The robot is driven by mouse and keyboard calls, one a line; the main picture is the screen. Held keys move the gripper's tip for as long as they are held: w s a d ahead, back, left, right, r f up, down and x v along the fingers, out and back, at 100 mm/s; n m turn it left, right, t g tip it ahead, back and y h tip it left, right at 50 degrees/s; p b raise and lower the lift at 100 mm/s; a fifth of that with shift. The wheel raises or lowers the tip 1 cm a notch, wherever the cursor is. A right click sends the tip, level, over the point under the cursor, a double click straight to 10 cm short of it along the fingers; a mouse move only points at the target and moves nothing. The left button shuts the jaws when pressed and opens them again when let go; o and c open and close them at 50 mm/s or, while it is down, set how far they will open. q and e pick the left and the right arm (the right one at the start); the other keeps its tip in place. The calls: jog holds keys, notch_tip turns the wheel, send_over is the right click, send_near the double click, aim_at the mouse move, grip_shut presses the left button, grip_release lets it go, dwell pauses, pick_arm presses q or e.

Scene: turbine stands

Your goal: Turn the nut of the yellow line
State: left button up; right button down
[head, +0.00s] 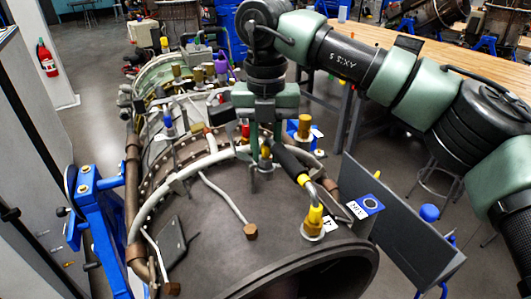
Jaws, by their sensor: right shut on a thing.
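The yellow line (290,160) is a short hose with a black sleeve on top of the turbine casing. Its near end has a yellow collar and a bent metal tube beside a yellow fitting (315,216). My right gripper (265,147) points down at the line's far end. Its green fingers are on either side of a small brass-yellow nut (265,153) and appear shut on it. The fingers partly hide the nut and the end of the hose. My left gripper is not in view.
The turbine (262,255) rests in a blue stand (88,188) at the left. Other fittings crowd the gripper, including a brass one (304,127) just right and a red one (245,130) just left. A dark panel (400,225) stands at the right.

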dwell(0.4)
jog(key=c, duration=1.2)
grip_release()
jog(key=shift+s, duration=0.1)
jog(key=shift+r, duration=0.1)
jog(key=shift+r, duration=0.3)
notch_tip(320, 180, up, 6)
jog(key=shift+r+b, duration=0.2)
jog(key=shift+b, duration=0.7)
jog(key=shift+r, duration=0.3)
